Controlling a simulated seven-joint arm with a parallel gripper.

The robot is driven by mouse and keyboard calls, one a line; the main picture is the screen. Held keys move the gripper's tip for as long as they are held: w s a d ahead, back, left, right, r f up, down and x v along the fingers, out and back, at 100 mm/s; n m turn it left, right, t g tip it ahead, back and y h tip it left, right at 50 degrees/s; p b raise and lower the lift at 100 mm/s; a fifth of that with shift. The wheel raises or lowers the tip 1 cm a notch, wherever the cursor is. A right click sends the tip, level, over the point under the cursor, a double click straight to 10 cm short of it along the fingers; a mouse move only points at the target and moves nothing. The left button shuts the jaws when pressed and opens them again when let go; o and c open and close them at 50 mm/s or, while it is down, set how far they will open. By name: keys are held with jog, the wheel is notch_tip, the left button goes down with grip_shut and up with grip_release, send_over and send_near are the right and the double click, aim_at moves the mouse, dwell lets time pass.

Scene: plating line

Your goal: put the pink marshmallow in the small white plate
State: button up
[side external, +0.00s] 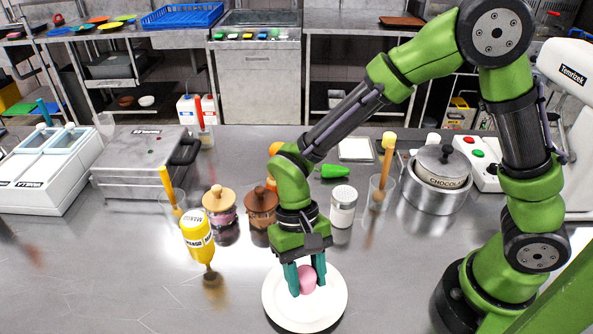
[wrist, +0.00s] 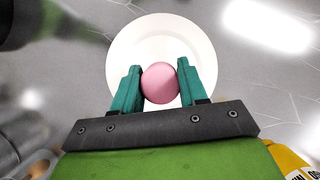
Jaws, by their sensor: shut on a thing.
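The pink marshmallow (side external: 308,281) is between the teal fingers of my gripper (side external: 305,280). My gripper is shut on it, with a finger against each side. The small white plate (side external: 331,308) lies on the steel counter directly below. In the wrist view the marshmallow (wrist: 160,83) shows as a round pink end between the fingertips (wrist: 160,86), over the white plate (wrist: 160,27). I cannot tell whether the marshmallow touches the plate or hangs just above it.
A yellow bottle (side external: 198,237) stands left of the plate. Jars with pink (side external: 220,206) and brown (side external: 261,206) contents and a white-labelled shaker (side external: 343,206) stand behind. A chocolate pot (side external: 441,172) is back right. The counter front left is clear.

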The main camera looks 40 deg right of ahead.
aim_at(306, 285)
jog(key=shift+f, duration=1.6)
jog(key=shift+f, duration=0.1)
jog(key=o, duration=0.7)
jog(key=v, duration=1.2)
jog(key=s+d+r+t, duration=0.2)
jog(key=d+r+t, duration=0.1)
jog(key=d+r, duration=0.1)
jog(key=s+d+r+t, duration=0.2)
jog(key=d+r+t, duration=0.2)
jog(key=d, duration=0.3)
jog(key=s+d+r+t, duration=0.2)
jog(key=d+r+t, duration=0.2)
jog(key=d, duration=0.1)
jog(key=shift+d+r+m, duration=0.15)
jog(key=shift+d+m, duration=0.15)
jog(key=shift+d, duration=0.1)
